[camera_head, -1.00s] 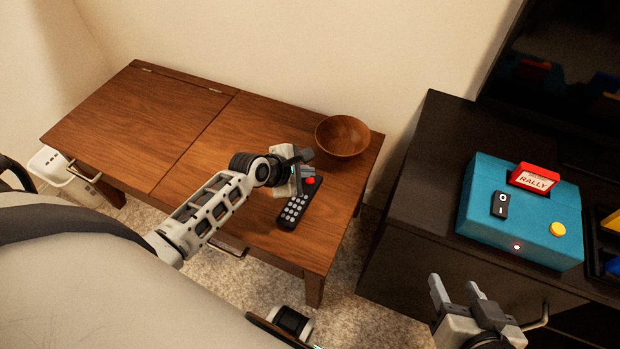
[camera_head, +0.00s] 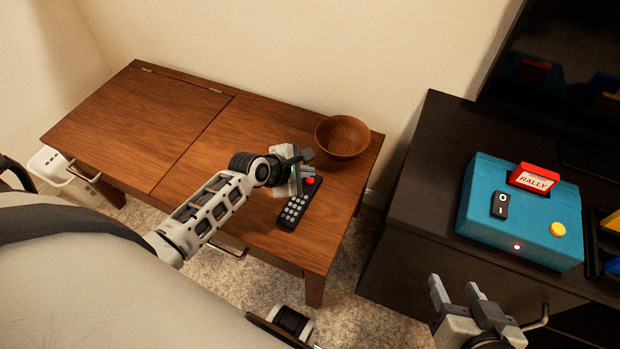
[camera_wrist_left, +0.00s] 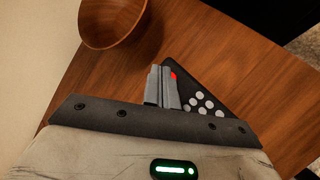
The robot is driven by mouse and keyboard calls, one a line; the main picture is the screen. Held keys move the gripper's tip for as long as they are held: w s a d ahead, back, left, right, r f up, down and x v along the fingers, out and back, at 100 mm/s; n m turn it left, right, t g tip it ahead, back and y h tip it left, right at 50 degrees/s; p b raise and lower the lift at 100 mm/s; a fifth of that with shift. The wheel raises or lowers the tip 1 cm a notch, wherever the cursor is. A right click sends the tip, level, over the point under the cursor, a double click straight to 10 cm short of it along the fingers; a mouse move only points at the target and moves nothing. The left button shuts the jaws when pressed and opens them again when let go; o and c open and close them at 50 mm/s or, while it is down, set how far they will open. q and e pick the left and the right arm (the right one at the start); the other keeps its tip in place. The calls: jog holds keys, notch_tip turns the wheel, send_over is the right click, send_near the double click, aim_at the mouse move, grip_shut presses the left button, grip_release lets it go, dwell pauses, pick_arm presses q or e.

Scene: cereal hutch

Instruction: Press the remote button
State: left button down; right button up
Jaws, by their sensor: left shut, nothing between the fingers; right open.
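A black remote (camera_head: 293,213) with several pale round buttons lies on the wooden table. Its red button (camera_head: 309,181) is at the far end, close to my left fingertips. My left gripper (camera_head: 305,156) is over the far end of the remote, shut and empty. In the left wrist view, the shut fingers (camera_wrist_left: 162,87) are beside the red button (camera_wrist_left: 173,76), and part of the remote (camera_wrist_left: 203,92) is hidden by the gripper. I cannot tell whether the fingers touch the button. My right gripper (camera_head: 457,291) is open and empty in front of the dark cabinet.
A wooden bowl (camera_head: 342,137) stands behind the remote on the table (camera_head: 180,130); it also shows in the left wrist view (camera_wrist_left: 112,20). A teal box (camera_head: 522,215) with a red RALLY cartridge (camera_head: 534,178) sits on the dark cabinet (camera_head: 427,165). The table's left side is clear.

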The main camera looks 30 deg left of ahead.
pick_arm(q)
jog(key=shift+f, duration=0.45)
jog(key=shift+f, duration=0.35)
dwell(0.9)
jog(key=shift+r+p, duration=0.75)
jog(key=shift+p, duration=0.25)
jog(key=shift+r, duration=0.15)
notch_tip(320, 180, up, 5)
jog(key=p, duration=0.6)
